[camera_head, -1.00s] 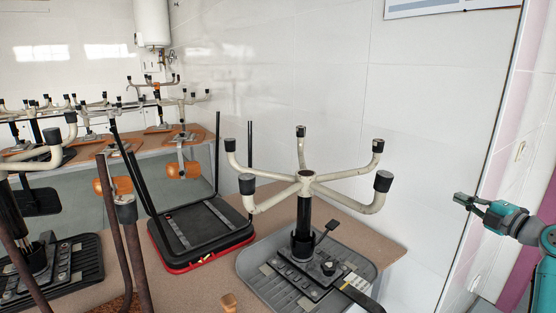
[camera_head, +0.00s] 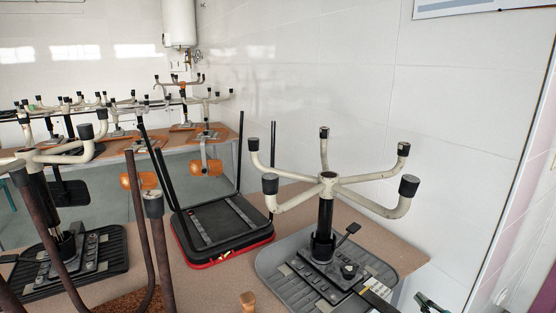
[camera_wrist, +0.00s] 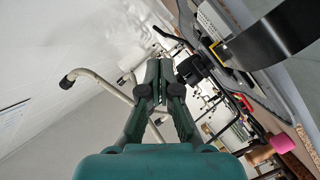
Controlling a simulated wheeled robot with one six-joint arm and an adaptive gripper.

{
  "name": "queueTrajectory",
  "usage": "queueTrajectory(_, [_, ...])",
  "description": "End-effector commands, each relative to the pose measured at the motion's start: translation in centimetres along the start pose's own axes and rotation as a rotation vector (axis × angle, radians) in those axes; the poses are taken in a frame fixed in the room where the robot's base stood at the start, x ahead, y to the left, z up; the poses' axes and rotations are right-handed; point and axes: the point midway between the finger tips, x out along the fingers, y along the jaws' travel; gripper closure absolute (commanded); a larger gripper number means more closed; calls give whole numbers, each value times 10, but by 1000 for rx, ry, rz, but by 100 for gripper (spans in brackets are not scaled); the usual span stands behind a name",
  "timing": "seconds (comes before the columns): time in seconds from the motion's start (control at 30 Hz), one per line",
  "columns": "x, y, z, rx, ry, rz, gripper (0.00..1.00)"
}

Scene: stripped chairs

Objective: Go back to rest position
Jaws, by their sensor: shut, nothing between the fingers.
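My gripper (camera_head: 430,303) shows only in part at the bottom right edge of the head view, beside the table and in front of the white wall. In the wrist view my gripper (camera_wrist: 160,72) has its dark green fingers together, with nothing between them. The arm behind it is out of the head view. The nearest upturned chair (camera_head: 326,215) has a pale five-armed base and a grey seat lying on the table, left of my gripper. A pale chair leg (camera_wrist: 95,78) also shows in the wrist view, left of the fingers.
The speckled brown table (camera_head: 215,288) carries a black and red upturned seat (camera_head: 222,230) and another upturned chair (camera_head: 70,262) at left. More upturned chairs stand on a table behind. A white water heater (camera_head: 179,24) hangs at the back. White wall (camera_head: 455,140) bounds the right.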

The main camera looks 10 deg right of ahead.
Motion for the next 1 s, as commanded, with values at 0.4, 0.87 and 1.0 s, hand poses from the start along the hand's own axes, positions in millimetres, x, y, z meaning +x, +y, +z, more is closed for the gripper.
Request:
queueTrajectory(0.4, [-83, -163, -11, 296, -129, -10, 100])
queueTrajectory(0.87, [-222, -264, -43, 534, -200, 11, 100])
queueTrajectory(1.0, [-268, -278, -56, 594, -201, 14, 100])
